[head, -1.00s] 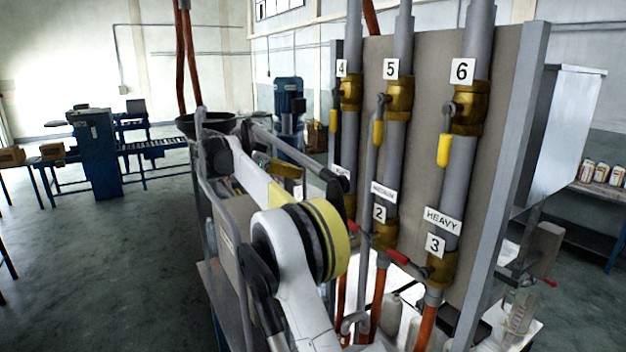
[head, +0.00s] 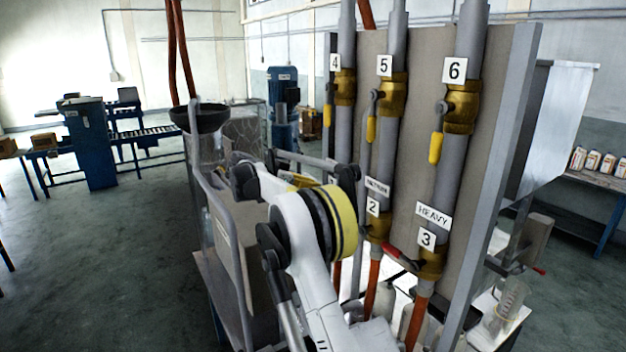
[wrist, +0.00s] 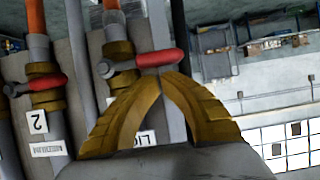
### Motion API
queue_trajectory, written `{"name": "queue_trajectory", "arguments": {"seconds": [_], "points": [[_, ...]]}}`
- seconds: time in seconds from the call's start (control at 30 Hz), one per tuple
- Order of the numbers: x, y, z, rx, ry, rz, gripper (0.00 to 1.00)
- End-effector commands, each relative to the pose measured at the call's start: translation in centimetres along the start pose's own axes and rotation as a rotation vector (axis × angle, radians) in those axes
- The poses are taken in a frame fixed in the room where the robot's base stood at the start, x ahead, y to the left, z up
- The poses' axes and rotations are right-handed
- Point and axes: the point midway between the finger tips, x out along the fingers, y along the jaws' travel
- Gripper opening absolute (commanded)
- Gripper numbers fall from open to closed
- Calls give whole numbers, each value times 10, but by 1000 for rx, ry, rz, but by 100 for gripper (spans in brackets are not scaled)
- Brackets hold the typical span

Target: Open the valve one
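Valve one (wrist: 118,55) is a brass body on an orange-and-grey pipe in the upside-down wrist view. Its red handle (wrist: 160,58) points right, across the pipe's direction. A partly covered label reading "LIG" (wrist: 146,138) lies on that pipe. My gripper (wrist: 165,77) has its two yellow-brown fingers arched together, with the tips meeting just below the handle. I cannot tell whether they touch it. Nothing shows clearly held between them. In the head view my arm hides valve one and my gripper.
Valve two (wrist: 45,90) with its red handle stands left of valve one in the wrist view. Valve three (head: 432,262) and yellow-handled valves five (head: 392,95) and six (head: 463,105) are on the panel (head: 427,60). A black funnel (head: 199,117) stands behind my arm. Open floor lies left.

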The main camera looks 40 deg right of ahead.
Motion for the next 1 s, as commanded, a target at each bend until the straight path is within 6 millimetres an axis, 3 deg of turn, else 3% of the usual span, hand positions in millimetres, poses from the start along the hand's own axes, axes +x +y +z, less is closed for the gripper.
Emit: {"name": "queue_trajectory", "arguments": {"seconds": [1.0], "points": [[4,-4,8,0,0,0,0]]}}
